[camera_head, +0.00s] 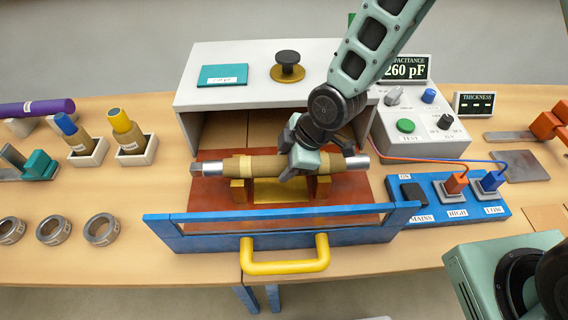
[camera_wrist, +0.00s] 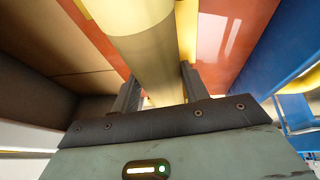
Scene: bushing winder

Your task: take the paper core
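The paper core (camera_head: 256,165) is a tan roll with wider and lighter bands and silver metal ends. It lies level across two brown supports (camera_head: 238,190) in the pulled-out red-floored blue drawer (camera_head: 205,242). My gripper (camera_head: 305,165) reaches down from above onto the core, right of its middle. In the wrist view, the core (camera_wrist: 150,55) runs between the two dark fingers (camera_wrist: 160,90), one on each side. The fingers sit close to its sides; whether they press on it cannot be told. The core still appears to rest on its supports.
The grey cabinet (camera_head: 230,98) stands behind the drawer, and the yellow handle (camera_head: 285,268) is in front. A meter box (camera_head: 425,125) and a blue switch panel (camera_head: 425,210) with cables stand right. Metal rings (camera_head: 102,229) and upright rolls in holders (camera_head: 127,130) stand left.

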